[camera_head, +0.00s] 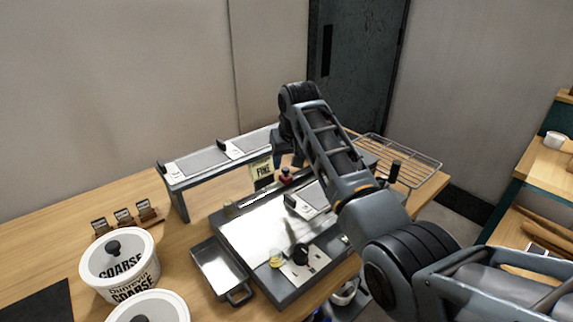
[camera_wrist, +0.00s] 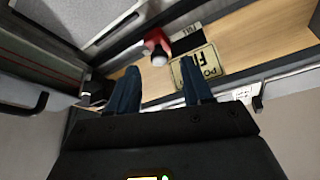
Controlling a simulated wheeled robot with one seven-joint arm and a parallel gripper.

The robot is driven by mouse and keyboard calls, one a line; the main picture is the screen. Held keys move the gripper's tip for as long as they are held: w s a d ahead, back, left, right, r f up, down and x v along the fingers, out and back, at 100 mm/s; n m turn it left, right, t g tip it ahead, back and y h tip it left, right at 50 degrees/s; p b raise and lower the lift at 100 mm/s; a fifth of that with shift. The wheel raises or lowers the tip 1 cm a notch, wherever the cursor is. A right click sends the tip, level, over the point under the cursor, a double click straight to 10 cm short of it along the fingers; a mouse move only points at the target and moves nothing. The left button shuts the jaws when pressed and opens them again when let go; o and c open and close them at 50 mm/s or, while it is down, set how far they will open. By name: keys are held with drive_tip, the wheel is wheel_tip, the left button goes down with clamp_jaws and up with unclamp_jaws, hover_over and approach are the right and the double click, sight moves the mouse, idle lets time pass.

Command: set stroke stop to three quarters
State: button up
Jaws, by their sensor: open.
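A grey machine (camera_head: 275,285) with a pale, shiny top plate stands on the wooden table in the head view. It carries a black slider handle on a white scale (camera_head: 308,205) and a dark dial (camera_head: 301,254) on a white panel. A raised grey rail (camera_head: 200,163) behind it has black handles on white scales. I cannot tell which control is the stroke stop. My gripper (camera_wrist: 160,76) is open and empty in the wrist view. A red knob with a dark and white end (camera_wrist: 157,47) lies beyond the fingertips, apart from them. My arm hides part of the machine in the head view.
A "FINE" label (camera_head: 263,170) stands by the rail and also shows in the wrist view (camera_wrist: 201,67). A metal tray (camera_head: 217,268) and white "COARSE" tubs (camera_head: 120,268) are at left. A wire rack (camera_head: 415,163) lies at right. Bare table shows at far left.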

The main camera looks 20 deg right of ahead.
drive_tip(key=shift+v, duration=2.6)
